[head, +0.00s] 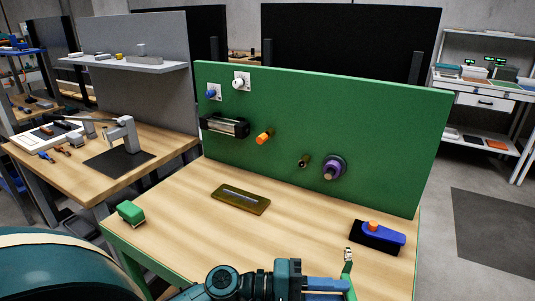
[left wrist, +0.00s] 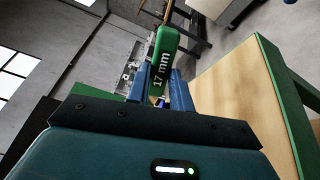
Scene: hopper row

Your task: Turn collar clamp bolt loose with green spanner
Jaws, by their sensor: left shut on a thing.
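My left gripper (head: 345,288) is at the bottom of the head view, in front of the bench's near edge. Its blue fingers are shut on the green spanner (head: 348,268), whose small pale head points up. In the left wrist view the spanner's green handle (left wrist: 165,58) reads "17 mm" and stands between the fingers (left wrist: 160,88). A purple round collar (head: 334,168) sits on the green panel's lower right, well apart from the spanner. Its clamp bolt is too small to make out. My right gripper is not in view.
The green panel (head: 400,130) also carries an orange knob (head: 264,137), a brass stub (head: 303,160) and a black cylinder (head: 225,125). On the bench lie a brass tray (head: 228,204), a green block (head: 131,213) and a blue-orange device (head: 377,235). The bench middle is clear.

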